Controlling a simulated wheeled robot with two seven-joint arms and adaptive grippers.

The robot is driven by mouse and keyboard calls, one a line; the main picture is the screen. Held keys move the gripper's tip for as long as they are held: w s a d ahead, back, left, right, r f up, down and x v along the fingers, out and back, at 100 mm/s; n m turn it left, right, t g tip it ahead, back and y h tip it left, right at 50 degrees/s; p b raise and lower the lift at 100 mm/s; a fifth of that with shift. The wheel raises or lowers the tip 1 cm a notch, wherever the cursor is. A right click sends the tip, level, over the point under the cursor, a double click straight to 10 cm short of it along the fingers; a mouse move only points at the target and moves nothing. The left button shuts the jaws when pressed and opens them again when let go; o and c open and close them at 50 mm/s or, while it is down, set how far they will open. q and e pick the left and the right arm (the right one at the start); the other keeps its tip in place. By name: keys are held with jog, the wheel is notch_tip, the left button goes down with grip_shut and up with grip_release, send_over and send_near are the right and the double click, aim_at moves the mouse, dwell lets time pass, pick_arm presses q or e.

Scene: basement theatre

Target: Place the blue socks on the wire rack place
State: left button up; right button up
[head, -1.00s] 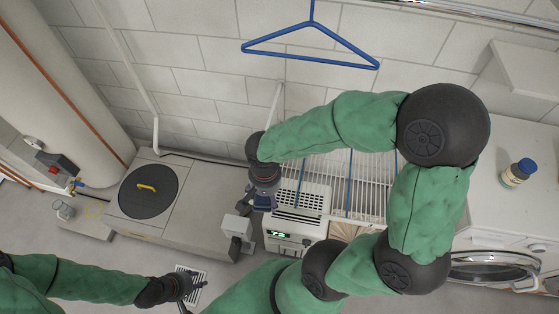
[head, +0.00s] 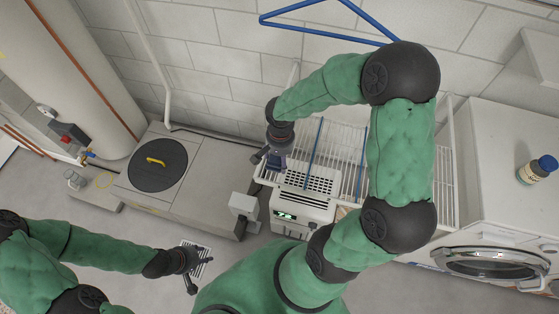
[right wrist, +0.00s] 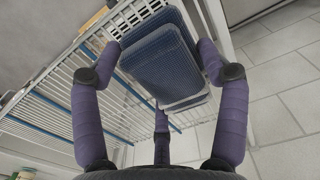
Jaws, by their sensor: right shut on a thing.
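The blue socks, a folded dark-blue bundle (right wrist: 160,62), are between the purple fingers of my right gripper (right wrist: 160,50), which is shut on them. In the head view my right gripper (head: 274,160) hangs at the left end of the wire rack (head: 444,175); the socks are small and hard to make out there. The white-wired rack with blue rods also shows behind the socks in the right wrist view (right wrist: 45,100). I cannot tell whether the socks touch it. My left gripper (head: 194,268) is open and empty, low at the lower left over the floor.
A white dehumidifier (head: 303,200) stands by the rack's front left. A blue hanger (head: 330,20) hangs above. A washing machine (head: 490,262) and a bottle (head: 537,169) are at the right. A round dark lid (head: 157,165) lies on a low concrete block at left.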

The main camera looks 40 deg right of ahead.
aim_at(279, 160)
jog(key=shift+w+d+f, duration=0.25)
jog(key=shift+w+f, duration=0.15)
jog(key=shift+f, duration=0.2)
jog(key=shift+w+d+f, duration=0.25)
jog(key=shift+w+f, duration=0.1)
jog(key=shift+f, duration=0.2)
jog(key=shift+f+b, duration=0.7)
jog(key=shift+f, duration=0.8)
jog(key=shift+f, duration=0.1)
jog(key=shift+f+b, duration=0.1)
jog(key=shift+b, duration=0.2)
jog(key=o, duration=1.1)
jog(key=shift+r+p, duration=0.25)
jog(key=shift+p, duration=0.05)
notch_tip(279, 160, up, 12)
jog(key=p, duration=0.3)
